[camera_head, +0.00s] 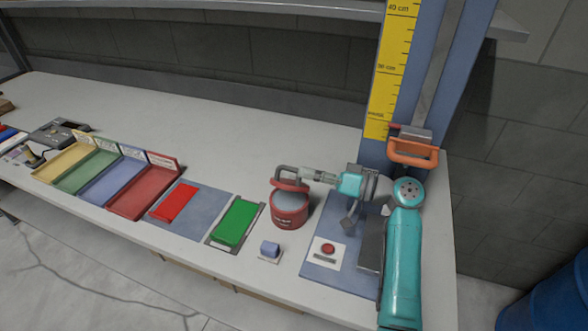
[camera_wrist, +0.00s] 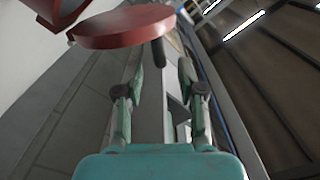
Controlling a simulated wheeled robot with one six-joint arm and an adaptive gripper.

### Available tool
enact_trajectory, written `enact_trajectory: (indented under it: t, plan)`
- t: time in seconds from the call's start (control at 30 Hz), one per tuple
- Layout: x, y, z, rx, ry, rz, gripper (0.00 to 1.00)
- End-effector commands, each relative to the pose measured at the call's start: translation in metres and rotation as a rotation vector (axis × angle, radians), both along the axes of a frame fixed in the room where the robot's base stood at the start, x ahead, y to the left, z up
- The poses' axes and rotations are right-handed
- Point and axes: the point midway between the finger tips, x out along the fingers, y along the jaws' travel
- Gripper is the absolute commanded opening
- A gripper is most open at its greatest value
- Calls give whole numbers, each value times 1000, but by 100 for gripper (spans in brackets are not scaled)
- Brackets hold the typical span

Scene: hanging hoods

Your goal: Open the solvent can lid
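The red solvent can (camera_head: 289,212) stands on the bench, and a grey top surface shows inside its rim. Its red lid (camera_head: 290,185) is raised and tilted above the can. In the wrist view the lid (camera_wrist: 120,28) is a red disc ahead of my fingers, with a dark stub (camera_wrist: 159,53) below it. My gripper (camera_head: 305,174) reaches in from the right beside the lid. In the wrist view my gripper (camera_wrist: 162,68) has its fingers apart with a gap between them. I cannot tell whether a finger touches the lid.
A green tray (camera_head: 235,222) and a small blue block (camera_head: 270,249) are left and front of the can. A red button (camera_head: 328,249) sits on a blue mat. An orange handle (camera_head: 413,153) is on the column behind my arm. Coloured bins (camera_head: 142,196) stand farther left.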

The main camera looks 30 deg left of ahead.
Motion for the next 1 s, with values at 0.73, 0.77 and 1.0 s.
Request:
enact_trajectory:
  t: [0.73,0.77,1.0]
  plan:
    - [15,-61,0,0,-1,0,39]
    - [15,-61,0,0,-1,0,37]
    - [12,-55,-4,-16,-38,1,0]
